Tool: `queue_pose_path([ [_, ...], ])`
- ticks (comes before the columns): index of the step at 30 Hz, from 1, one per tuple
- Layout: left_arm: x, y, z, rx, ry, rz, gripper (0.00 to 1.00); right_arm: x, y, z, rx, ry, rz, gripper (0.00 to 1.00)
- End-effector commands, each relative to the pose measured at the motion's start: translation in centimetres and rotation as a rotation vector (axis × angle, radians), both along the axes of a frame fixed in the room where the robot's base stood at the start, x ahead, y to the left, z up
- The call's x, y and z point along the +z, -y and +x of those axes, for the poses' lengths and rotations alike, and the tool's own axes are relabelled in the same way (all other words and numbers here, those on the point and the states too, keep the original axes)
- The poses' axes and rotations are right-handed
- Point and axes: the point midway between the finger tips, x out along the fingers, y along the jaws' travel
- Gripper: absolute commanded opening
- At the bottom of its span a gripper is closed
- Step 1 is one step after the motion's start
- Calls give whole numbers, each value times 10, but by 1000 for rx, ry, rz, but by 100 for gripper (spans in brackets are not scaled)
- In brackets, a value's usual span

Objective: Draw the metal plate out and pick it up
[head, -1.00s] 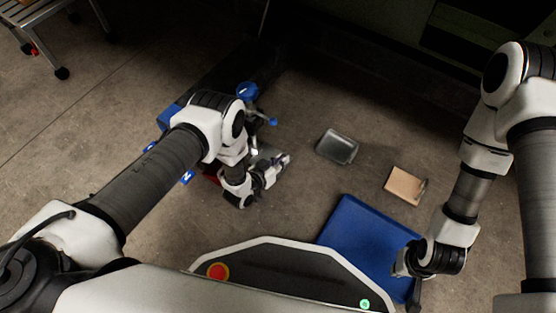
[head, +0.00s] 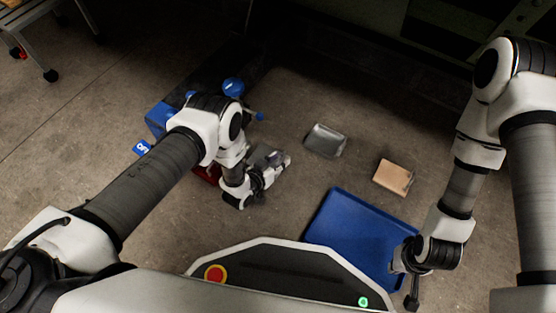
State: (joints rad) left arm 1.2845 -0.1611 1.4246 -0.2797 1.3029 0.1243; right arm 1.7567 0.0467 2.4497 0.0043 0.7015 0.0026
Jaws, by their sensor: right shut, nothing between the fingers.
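A grey metal plate (head: 266,157) shows just behind my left gripper (head: 284,165), to the right of the blue and red equipment. The gripper and arm hide part of the plate. The gripper is close against it, but its fingers are too small and covered to tell whether they are closed on it. My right gripper (head: 411,296) hangs shut and empty by the right edge of the blue mat (head: 350,237).
A shallow metal tray (head: 325,140) and a tan block (head: 394,177) lie on the floor right of my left gripper. Blue equipment (head: 160,120) stands behind my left arm. A wheeled cart (head: 35,40) is far left. Floor between these is clear.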

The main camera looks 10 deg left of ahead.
Motion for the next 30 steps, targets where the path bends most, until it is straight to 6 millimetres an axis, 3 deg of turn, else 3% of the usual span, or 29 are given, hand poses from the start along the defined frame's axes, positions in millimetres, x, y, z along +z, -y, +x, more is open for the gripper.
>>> queue_pose_path([
  [5,4,-5,-8,1,-2,1,40,0,0,0,0,0,0,0],
  [19,40,-45,-89,1,-3,1,40,0,0,0,0,0,0,0],
  [30,45,-50,-100,0,0,0,40,0,0,0,0,0,0,0],
])
